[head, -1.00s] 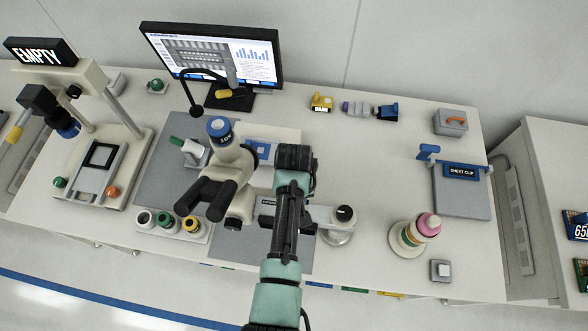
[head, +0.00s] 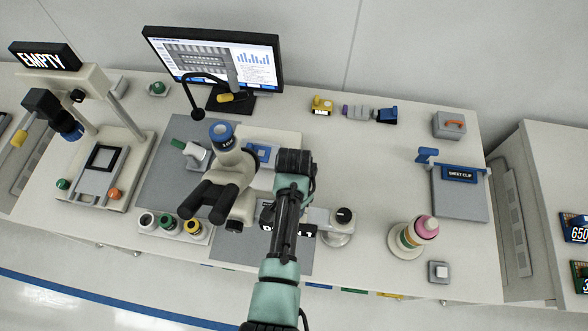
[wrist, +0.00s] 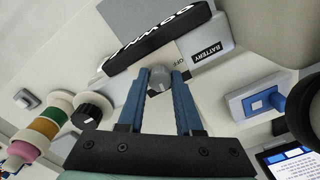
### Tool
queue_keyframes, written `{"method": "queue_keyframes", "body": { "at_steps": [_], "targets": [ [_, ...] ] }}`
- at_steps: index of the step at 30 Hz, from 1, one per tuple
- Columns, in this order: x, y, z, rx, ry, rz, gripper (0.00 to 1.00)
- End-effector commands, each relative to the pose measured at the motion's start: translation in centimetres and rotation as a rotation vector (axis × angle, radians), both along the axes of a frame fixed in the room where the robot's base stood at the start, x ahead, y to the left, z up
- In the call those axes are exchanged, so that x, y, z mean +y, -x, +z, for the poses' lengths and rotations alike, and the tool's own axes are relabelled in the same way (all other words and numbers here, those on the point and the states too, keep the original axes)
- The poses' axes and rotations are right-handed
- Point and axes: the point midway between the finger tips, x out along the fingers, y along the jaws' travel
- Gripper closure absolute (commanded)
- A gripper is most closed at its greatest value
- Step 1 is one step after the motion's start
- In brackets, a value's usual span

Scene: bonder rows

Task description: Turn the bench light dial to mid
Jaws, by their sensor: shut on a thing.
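In the wrist view, the two blue fingers of my gripper (wrist: 159,75) stand on either side of a small round grey dial (wrist: 158,82) and are shut on it. A small "OFF" label is printed on the pale surface beside the dial. In the head view, my arm covers the dial and my fingertips; part of the black sign (head: 267,222) shows under the arm.
A black-topped knob (head: 344,215) stands right of my arm and shows in the wrist view (wrist: 92,110). A microscope (head: 228,180) stands close on the left. A ringed stack (head: 411,238) and a sheet clip (head: 460,190) are at the right.

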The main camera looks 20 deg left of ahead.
Motion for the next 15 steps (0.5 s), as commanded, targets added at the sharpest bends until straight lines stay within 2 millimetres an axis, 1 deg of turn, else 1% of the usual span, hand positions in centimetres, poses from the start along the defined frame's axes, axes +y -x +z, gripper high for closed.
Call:
{"method": "queue_keyframes", "body": {
  "at_steps": [6, 15],
  "targets": [
    [0.0, -0.11, 0.13, -0.003, 0.0, -0.165, 1.0],
    [0.03, -0.13, 0.11, -0.003, 0.0, -0.304, 1.0]
  ]
}}
